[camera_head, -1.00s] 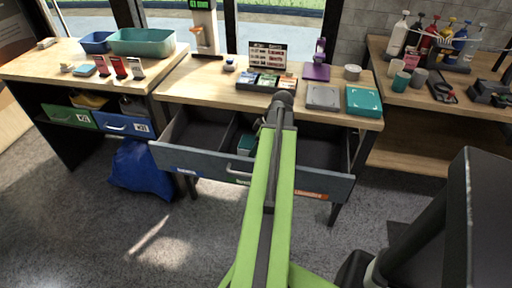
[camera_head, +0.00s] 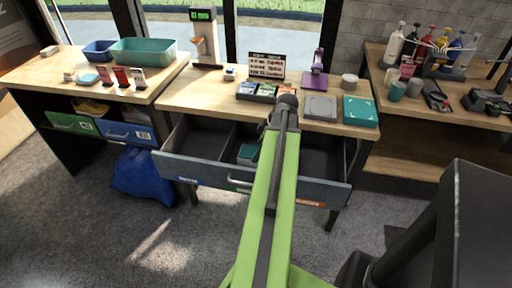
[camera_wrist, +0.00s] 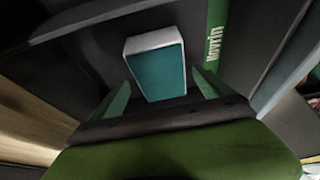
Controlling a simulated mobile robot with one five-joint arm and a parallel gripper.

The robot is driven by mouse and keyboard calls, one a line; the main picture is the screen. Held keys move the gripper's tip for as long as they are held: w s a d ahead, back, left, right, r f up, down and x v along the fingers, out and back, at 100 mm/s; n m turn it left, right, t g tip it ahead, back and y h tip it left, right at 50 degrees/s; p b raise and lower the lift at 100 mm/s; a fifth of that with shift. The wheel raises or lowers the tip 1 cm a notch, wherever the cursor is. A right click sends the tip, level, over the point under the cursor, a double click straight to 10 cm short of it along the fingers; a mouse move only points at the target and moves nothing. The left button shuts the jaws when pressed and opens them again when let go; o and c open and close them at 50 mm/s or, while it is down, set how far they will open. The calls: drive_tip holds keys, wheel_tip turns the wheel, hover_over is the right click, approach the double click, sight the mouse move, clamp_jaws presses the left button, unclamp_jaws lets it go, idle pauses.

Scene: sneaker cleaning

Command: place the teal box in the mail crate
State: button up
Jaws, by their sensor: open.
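A teal box with pale edges (camera_wrist: 158,65) lies in the open drawer, in its middle compartment. In the head view the box (camera_head: 247,154) shows just left of my arm, partly covered by it. In the wrist view my gripper (camera_wrist: 161,82) is open, with one green finger on each side of the box's near end; I cannot tell whether they touch it. In the head view my gripper is hidden behind my arm. A larger teal basin (camera_head: 143,52) stands on the left table. Green (camera_head: 72,122) and blue (camera_head: 126,133) bins sit below; I cannot tell which container is the mail crate.
The drawer front (camera_head: 215,172) and its dividers stand around my gripper. A flat teal case (camera_head: 360,111) and a grey one (camera_head: 320,107) lie on the tabletop above. A blue bag (camera_head: 143,174) is on the floor at left. The floor before the drawer is clear.

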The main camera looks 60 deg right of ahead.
drive_tip(key=p+v, duration=0.5)
drive_tip(key=v, duration=0.2)
drive_tip(key=shift+w+r, duration=0.1)
drive_tip(key=shift+w, duration=0.1)
drive_tip(key=shift+s+r, duration=0.2)
drive_tip(key=shift+s, duration=0.05)
